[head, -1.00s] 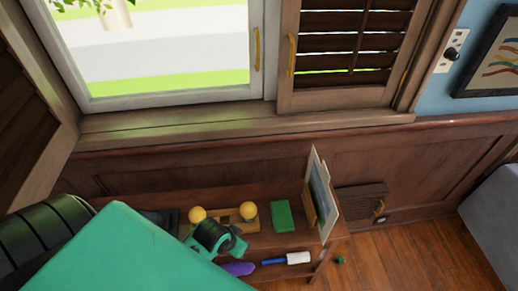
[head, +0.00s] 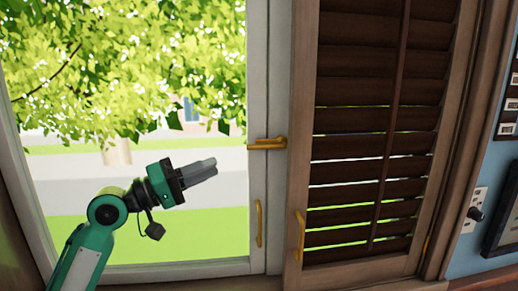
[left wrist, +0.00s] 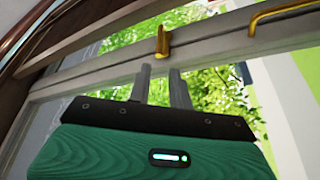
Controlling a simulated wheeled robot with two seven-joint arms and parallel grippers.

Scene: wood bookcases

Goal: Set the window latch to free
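The window latch (head: 267,144) is a brass lever on the white frame at the right side of the window pane. It lies about level, its arm reaching left. It also shows in the left wrist view (left wrist: 162,42), just beyond my fingertips. My left gripper (head: 214,167) is in front of the glass, left of and slightly below the latch, pointing right towards it. In the left wrist view its two grey fingers (left wrist: 160,73) stand apart with nothing between them, and no contact with the latch shows. My right gripper is in no view.
A brass pull handle (head: 259,223) is on the window frame below the latch and shows in the left wrist view (left wrist: 290,14). A brown louvred shutter (head: 375,130) with its own brass handle (head: 299,236) stands to the right. A socket (head: 474,211) is on the blue wall.

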